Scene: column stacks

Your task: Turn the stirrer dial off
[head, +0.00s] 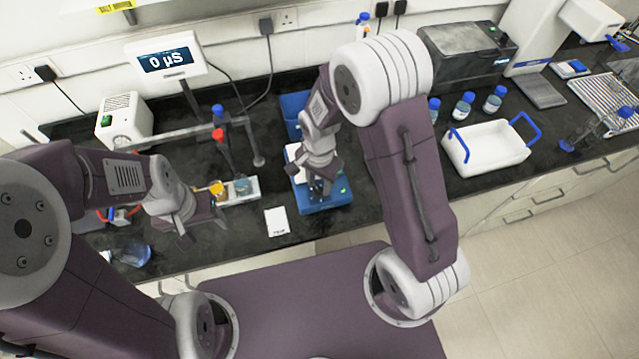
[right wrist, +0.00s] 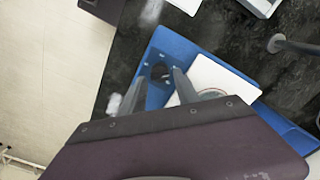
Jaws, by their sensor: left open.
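The blue stirrer (head: 332,201) with a white top plate (right wrist: 212,80) stands on the black bench, a small green light on its front part. Its dark round dial (right wrist: 160,73) shows in the right wrist view on the blue face, beside the plate. My right gripper (head: 318,187) is over the front of the stirrer and hides the dial in the head view. In the right wrist view its two fingers (right wrist: 158,86) are apart, one on each side of the dial, with gaps showing. My left gripper (head: 203,228) is open and empty over the bench's front edge, left of the stirrer.
A white card (head: 277,221) lies left of the stirrer. Beyond my left gripper are a small beaker (head: 242,185) and a metal stand (head: 255,140). A white tray with blue handles (head: 487,146) and blue-capped bottles (head: 463,106) stand to the right.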

